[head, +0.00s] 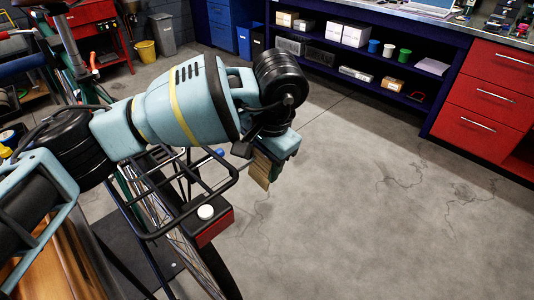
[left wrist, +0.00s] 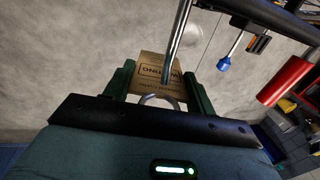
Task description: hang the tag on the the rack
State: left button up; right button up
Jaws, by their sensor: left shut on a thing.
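My left gripper (head: 268,156) is shut on a tan cardboard tag (head: 260,172), which hangs below the jaws just right of the bike's black rear rack (head: 172,233). In the left wrist view the tag (left wrist: 151,66) bears dark print and lies between the two green fingers. A pale metal ring (left wrist: 160,99) shows at its near edge. My right gripper is out of view.
A black-and-red box (head: 213,228) with a white round top sits at the rack. A blue-tipped part (left wrist: 224,64) is close to the tube. A workbench (head: 458,35) and red drawers (head: 494,96) stand beyond. The concrete floor right of the bike is clear.

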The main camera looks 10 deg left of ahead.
aim_at(246, 164)
pick_arm(q)
jog(key=shift+s+a+p, duration=0.3)
jog(key=shift+s+a, duration=0.2)
jog(key=shift+s, duration=0.25)
jog(key=shift+s+a+p, duration=0.25)
jog(key=shift+s+a, duration=0.2)
jog(key=shift+s, duration=0.3)
jog(key=shift+s+a+f, duration=0.4)
jog(key=shift+s+f, duration=0.15)
jog(key=o, duration=1)
jog(key=shift+o, duration=0.2)
jog(key=shift+r, duration=0.1)
jog(key=shift+v, duration=3.85)
jog(key=shift+r, duration=0.1)
